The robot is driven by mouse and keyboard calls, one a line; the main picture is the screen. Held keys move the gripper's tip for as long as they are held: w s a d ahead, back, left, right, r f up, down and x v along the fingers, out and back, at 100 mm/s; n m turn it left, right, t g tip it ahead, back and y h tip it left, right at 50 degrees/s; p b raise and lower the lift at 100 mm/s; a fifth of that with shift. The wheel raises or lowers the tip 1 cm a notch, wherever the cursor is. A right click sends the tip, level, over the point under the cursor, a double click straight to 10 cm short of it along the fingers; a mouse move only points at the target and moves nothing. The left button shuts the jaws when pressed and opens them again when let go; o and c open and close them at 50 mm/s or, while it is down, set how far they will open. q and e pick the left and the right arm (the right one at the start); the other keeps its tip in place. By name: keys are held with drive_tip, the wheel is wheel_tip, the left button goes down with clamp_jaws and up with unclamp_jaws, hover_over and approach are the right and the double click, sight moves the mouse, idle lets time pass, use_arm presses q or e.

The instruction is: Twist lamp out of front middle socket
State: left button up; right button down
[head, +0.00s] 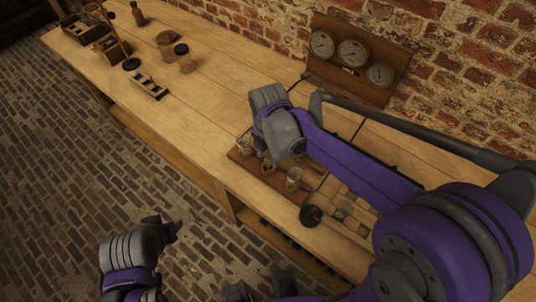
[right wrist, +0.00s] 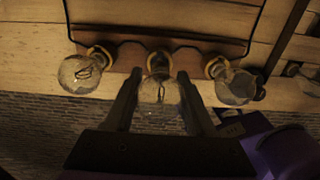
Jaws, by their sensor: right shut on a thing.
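Three clear glass lamps stand in a row in brass-coloured sockets on a brown wooden board (head: 240,156). In the right wrist view the left lamp (right wrist: 80,74), the middle lamp (right wrist: 158,92) and the right lamp (right wrist: 235,86) show. My right gripper (right wrist: 158,85) has one finger on each side of the middle lamp and is shut on it. The lamp's base is at its socket (right wrist: 159,60). In the head view my right gripper (head: 266,155) hides much of the middle lamp. My left gripper (head: 165,231) hangs over the floor, away from the board; its fingers are unclear.
Jars (head: 184,58), a small rack (head: 148,85) and wooden boxes (head: 110,46) stand at the table's far left. A dark round thing (head: 311,216) lies near the front edge. The table's middle is clear.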

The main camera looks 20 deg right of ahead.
sight(268, 154)
drive_tip(key=shift+r+p, duration=1.05)
drive_tip(key=shift+r, duration=1.1)
use_arm(q)
drive_tip(key=r, duration=0.1)
drive_tip(key=w+r, duration=0.1)
drive_tip(key=r, duration=0.1)
drive_tip(key=shift+w, duration=0.15)
drive_tip(key=shift+s, duration=0.2)
use_arm(e)
drive_tip(key=shift+s+f, duration=0.1)
